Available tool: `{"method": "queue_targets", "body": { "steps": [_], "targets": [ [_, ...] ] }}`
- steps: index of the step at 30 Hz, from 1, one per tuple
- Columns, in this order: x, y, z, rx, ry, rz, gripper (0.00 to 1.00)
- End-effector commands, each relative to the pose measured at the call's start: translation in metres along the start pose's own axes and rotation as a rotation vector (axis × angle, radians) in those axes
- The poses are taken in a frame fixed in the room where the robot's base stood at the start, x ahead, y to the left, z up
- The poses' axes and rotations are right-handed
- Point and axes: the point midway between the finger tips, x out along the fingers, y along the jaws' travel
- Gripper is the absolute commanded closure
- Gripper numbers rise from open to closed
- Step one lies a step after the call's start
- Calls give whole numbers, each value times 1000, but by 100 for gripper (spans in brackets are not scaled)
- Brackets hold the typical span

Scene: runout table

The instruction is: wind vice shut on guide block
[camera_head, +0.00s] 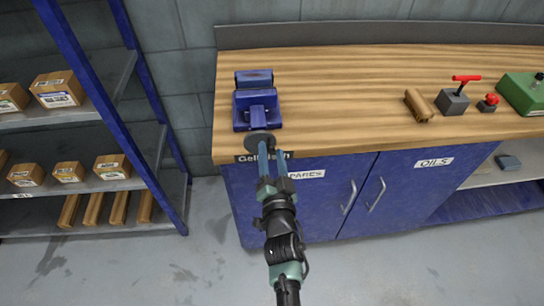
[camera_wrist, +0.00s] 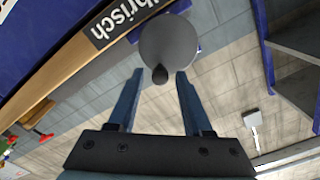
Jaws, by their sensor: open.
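The blue vice (camera_head: 256,112) stands on the left end of the wooden bench top (camera_head: 340,90). Its round grey handwheel (camera_head: 258,139) faces the front, at the bench's edge. In the wrist view the handwheel (camera_wrist: 170,35) shows as a grey disc with a dark knob (camera_wrist: 160,74) on its lower rim. My gripper (camera_head: 271,154) is open in front of the wheel. In the wrist view my gripper (camera_wrist: 159,73) has a blue finger on each side of the knob, with gaps between. I cannot make out a guide block between the vice jaws.
A brown wooden piece (camera_head: 419,104), a red-handled grey block (camera_head: 454,101), a small red-knobbed thing (camera_head: 488,103) and a green case (camera_head: 524,92) stand on the bench's right. A blue-framed shelf rack (camera_head: 120,140) with boxes stands left. The bench's middle is clear.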

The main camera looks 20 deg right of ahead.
Motion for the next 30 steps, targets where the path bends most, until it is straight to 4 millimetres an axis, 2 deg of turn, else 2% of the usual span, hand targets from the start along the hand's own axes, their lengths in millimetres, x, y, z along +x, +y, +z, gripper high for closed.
{"method": "queue_targets", "body": {
  "steps": [3, 9, 18, 27, 30],
  "targets": [
    [0, 0, 0, -141, 0, -1, 50],
    [0, 0, 0, -260, 1, -1, 50],
    [0, 0, 0, -663, 0, 0, 50],
    [0, 0, 0, -698, 0, 0, 50],
    [0, 0, -1, -697, 1, 0, 68]
  ]
}}
